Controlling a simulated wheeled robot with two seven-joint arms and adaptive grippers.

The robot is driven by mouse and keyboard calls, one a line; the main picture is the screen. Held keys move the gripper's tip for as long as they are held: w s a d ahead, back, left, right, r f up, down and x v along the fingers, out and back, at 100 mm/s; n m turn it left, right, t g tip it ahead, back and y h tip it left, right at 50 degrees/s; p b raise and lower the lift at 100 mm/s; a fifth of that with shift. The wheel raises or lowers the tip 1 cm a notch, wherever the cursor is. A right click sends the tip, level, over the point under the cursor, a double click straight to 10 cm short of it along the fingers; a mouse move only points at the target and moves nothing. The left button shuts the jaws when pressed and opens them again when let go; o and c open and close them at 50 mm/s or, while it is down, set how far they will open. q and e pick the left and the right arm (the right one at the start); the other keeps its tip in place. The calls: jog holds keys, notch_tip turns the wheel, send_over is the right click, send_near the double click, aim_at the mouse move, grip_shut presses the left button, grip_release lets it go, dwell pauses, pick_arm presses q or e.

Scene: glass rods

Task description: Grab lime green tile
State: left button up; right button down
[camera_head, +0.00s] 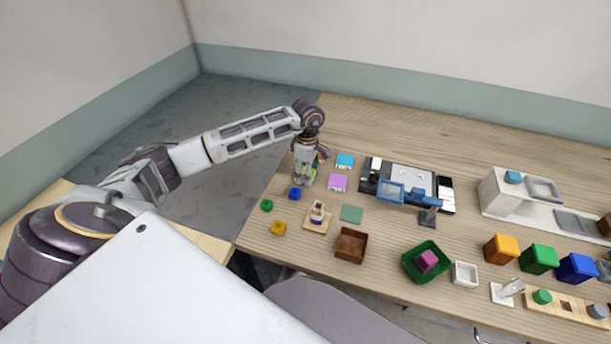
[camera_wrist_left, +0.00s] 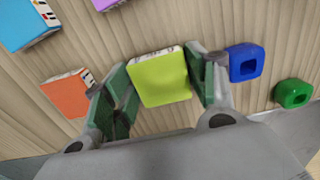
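The lime green tile (camera_wrist_left: 160,77) sits between the two green-padded fingers of my left gripper (camera_wrist_left: 158,82) in the left wrist view. The pads lie against its left and right sides, so the gripper looks shut on it. Whether the tile is clear of the table cannot be told. In the head view my left gripper (camera_head: 305,180) points down at the table's left part, and the tile is mostly hidden by the fingers. My right gripper is in neither view.
Near the gripper lie an orange tile (camera_wrist_left: 67,94), blue tile (camera_head: 345,161), purple tile (camera_head: 338,183), blue piece (camera_head: 295,194) and green piece (camera_head: 266,205). A brown box (camera_head: 351,246) stands in front. The table's back strip is clear.

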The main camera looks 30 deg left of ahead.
pick_arm(q)
jog(key=c, duration=0.5)
jog(key=shift+c, duration=0.4)
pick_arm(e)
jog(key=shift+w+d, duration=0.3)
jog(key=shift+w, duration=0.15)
pick_arm(q)
jog(key=shift+r, duration=0.1)
jog(key=shift+r, duration=0.4)
notch_tip(320, 180, up, 8)
jog(key=shift+f+b, duration=0.2)
jog(key=shift+b, duration=0.15)
jog(key=shift+r, duration=0.7)
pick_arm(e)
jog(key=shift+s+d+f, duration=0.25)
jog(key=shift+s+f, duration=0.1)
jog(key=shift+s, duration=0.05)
